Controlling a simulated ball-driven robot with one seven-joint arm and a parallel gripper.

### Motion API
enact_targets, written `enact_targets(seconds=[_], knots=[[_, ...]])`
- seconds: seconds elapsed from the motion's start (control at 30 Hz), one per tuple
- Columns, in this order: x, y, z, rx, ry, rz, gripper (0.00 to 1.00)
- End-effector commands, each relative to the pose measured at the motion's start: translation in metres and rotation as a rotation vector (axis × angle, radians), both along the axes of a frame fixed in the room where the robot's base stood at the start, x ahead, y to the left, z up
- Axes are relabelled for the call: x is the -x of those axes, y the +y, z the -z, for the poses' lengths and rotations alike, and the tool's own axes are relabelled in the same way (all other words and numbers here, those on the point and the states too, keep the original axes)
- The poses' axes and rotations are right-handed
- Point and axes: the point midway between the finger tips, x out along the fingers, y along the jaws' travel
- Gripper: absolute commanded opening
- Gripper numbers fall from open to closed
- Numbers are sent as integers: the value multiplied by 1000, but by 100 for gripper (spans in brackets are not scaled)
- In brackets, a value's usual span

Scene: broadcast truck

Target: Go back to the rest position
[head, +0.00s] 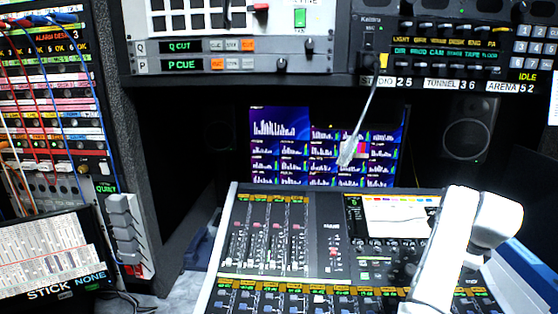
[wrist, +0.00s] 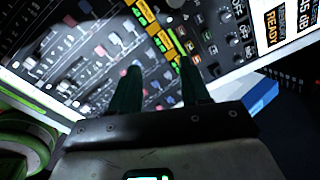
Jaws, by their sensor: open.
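My gripper (wrist: 160,78) shows in the wrist view with two dark green fingers apart and nothing between them. The fingers point toward the mixing console (wrist: 60,60), which lies behind them in that view; how far off it is I cannot tell. In the head view my white arm stands in front of the right part of the mixing console (head: 318,222). The gripper itself is not visible in the head view.
A patch rack (head: 45,100) with cables stands at left, above a tilted screen (head: 50,255). A meter monitor (head: 280,125) is behind the console. An intercom panel (head: 440,55) with a gooseneck microphone (head: 348,150) hangs above. A blue object (head: 525,275) is at right.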

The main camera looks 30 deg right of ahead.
Motion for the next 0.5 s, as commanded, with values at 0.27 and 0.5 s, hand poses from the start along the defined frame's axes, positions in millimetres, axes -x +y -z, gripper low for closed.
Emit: enact_targets(seconds=[0.27, 0.5], knots=[[4, 18, 16, 111, 68, -180, 46], [7, 54, 38, 261, 165, -473, 46]])
